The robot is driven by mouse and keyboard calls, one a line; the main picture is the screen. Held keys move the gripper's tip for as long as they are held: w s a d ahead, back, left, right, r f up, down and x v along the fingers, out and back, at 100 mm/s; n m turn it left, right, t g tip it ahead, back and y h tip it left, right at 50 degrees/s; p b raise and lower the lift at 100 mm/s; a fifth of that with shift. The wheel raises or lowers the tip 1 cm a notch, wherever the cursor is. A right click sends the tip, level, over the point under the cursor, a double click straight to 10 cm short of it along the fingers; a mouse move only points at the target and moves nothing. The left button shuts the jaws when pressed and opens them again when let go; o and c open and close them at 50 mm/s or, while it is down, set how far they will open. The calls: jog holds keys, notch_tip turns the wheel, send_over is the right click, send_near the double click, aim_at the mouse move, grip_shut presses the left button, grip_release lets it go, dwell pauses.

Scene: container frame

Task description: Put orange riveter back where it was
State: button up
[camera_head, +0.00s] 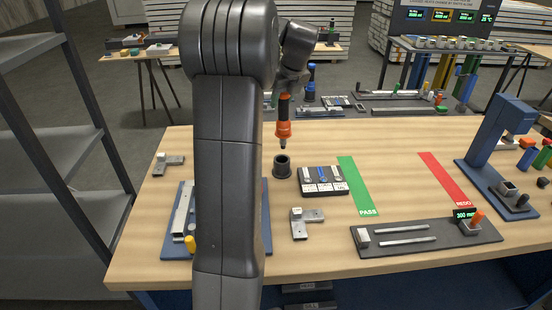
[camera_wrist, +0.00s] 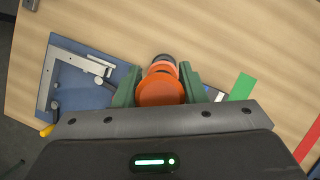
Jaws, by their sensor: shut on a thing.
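The orange riveter (camera_head: 283,129), with a dark body and a dark tip, hangs upright below my gripper (camera_head: 288,92). In the wrist view, the green fingers of my gripper (camera_wrist: 160,82) are shut on the sides of the orange riveter (camera_wrist: 161,91). A round black holder with an open top (camera_head: 282,168) stands on the wooden table. The riveter's tip appears a little above this holder and apart from it. My arm stands in front of part of the table in the head view.
A dark tray with small parts (camera_head: 323,188) and an L-shaped metal block (camera_head: 306,222) are close to the holder. A blue board (camera_head: 177,245) is partly behind my arm. A green PASS strip (camera_head: 359,186) and a red REDO strip (camera_head: 443,178) lie right.

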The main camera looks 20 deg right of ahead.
aim_at(287, 111)
jog(key=shift+w, duration=0.25)
notch_tip(287, 111, down, 10)
jog(key=shift+r+p, duration=0.1)
jog(key=shift+p, duration=0.55)
jog(key=shift+f, duration=0.5)
jog(key=o, duration=1)
jog(key=shift+r, duration=0.1)
jog(key=shift+r, duration=0.3)
jog(key=b+v, duration=0.1)
jog(key=v, duration=1.1)
jog(key=shift+s, duration=0.1)
